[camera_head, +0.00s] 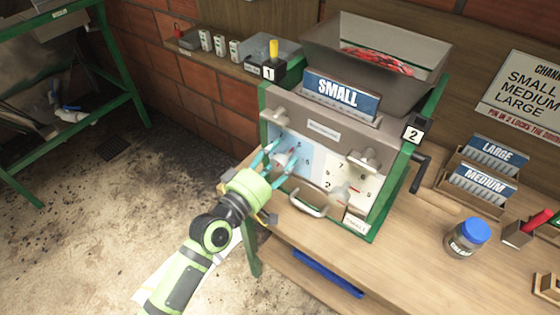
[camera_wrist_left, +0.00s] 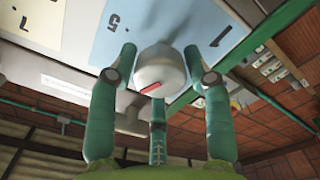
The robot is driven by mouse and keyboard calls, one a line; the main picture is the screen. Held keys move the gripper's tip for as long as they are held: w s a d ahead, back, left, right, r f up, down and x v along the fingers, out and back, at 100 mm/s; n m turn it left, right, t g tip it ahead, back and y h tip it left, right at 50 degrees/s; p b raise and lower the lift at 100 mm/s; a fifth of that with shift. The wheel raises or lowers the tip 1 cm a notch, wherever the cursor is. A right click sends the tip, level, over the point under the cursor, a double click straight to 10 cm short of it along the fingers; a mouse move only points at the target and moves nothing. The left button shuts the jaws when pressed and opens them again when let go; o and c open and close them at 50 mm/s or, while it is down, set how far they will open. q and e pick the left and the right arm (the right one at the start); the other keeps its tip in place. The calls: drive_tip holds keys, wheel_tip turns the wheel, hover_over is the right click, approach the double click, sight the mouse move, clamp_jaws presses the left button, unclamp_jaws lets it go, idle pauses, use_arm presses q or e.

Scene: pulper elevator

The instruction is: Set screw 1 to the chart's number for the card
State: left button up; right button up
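The SMALL card (camera_head: 338,92) stands in the slot on top of the machine's front. Screw 1 appears to be the left knob (camera_head: 284,158) on the light-blue dial (camera_head: 301,144). In the left wrist view the pale round knob (camera_wrist_left: 160,68) has a red mark, with 5 and 1 on the dial behind it. My left gripper (camera_head: 275,160) has its teal fingers spread on both sides of this knob; firm contact does not show. The chart (camera_head: 525,95) at the right lists SMALL, MEDIUM and LARGE; its numbers are outside the picture. My right gripper is not in view.
A second knob with a red mark (camera_head: 340,195) sits on the cream dial. A metal handle (camera_head: 308,204) is below the dials and a crank (camera_head: 419,173) at the right side. LARGE (camera_head: 497,152) and MEDIUM (camera_head: 483,184) cards and a blue-lidded jar (camera_head: 467,238) stand on the bench.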

use_arm(q)
drive_tip(key=shift+f, duration=0.15)
drive_tip(key=shift+s+a+f, duration=0.1)
drive_tip(key=shift+s+a, duration=0.05)
drive_tip(key=shift+s, duration=0.05)
drive_tip(key=v, duration=1.1)
drive_tip(key=shift+a, duration=0.2)
drive_tip(key=shift+s, duration=0.15)
drive_tip(key=w+d+m+b, duration=0.2)
drive_tip(key=w+m, duration=0.1)
drive_tip(key=m, duration=0.1)
drive_tip(key=w+d+m+b, duration=0.2)
drive_tip(key=w+m+b, duration=0.1)
drive_tip(key=m, duration=0.1)
drive_tip(key=w+d+m+g+h+b, duration=0.1)
drive_tip(key=w+d+m+b, duration=0.1)
drive_tip(key=d+m+b, duration=0.1)
drive_tip(key=shift+w+m, duration=0.4)
drive_tip(key=shift+m, duration=0.2)
